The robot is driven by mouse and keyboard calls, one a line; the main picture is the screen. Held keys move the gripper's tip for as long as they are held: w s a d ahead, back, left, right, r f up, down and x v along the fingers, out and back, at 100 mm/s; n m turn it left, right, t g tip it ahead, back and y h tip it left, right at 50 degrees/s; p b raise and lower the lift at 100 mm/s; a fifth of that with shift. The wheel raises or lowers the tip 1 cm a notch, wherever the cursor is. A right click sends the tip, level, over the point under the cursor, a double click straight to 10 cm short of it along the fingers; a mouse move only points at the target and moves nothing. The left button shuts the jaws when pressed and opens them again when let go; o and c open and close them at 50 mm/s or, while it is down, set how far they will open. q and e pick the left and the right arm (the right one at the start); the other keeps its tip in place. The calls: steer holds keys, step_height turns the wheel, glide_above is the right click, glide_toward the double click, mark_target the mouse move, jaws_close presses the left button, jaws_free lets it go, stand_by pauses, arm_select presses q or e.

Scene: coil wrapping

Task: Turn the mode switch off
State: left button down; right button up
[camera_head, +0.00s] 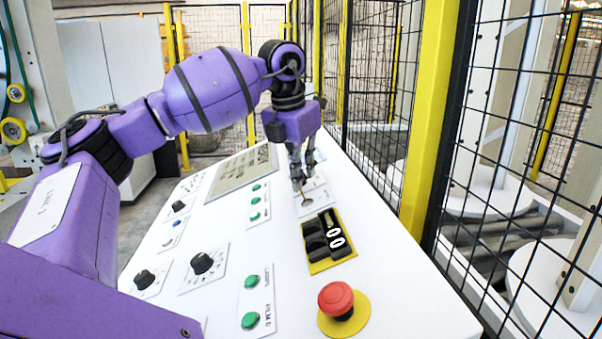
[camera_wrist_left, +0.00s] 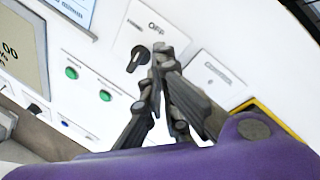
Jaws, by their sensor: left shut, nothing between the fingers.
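A black rotary switch (camera_wrist_left: 137,58) sits on a white plate marked OFF in the left wrist view; its handle slants up to the right. I cannot tell which mark it points to. My left gripper (camera_head: 300,186) is shut and empty, pointing down over the far right part of the white panel. In the left wrist view its fingertips (camera_wrist_left: 160,50) are just right of the switch; I cannot tell whether they touch it. In the head view the gripper hides this switch. A brownish key-like part (camera_head: 306,201) shows just below the fingertips on a white plate.
A red emergency button (camera_head: 336,299) and black switches on a yellow plate (camera_head: 318,266) stand nearer on the panel. Green buttons (camera_head: 251,320) and black knobs (camera_head: 202,263) are to the left. A yellow-framed mesh fence (camera_head: 428,120) runs along the right.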

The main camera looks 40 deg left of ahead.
arm_select(q)
steer(key=shift+s+a+f, duration=0.2)
steer(key=shift+s+a, duration=0.05)
steer(key=shift+a, duration=0.4)
steer(key=v, duration=1.2)
steer(key=shift+d, duration=0.1)
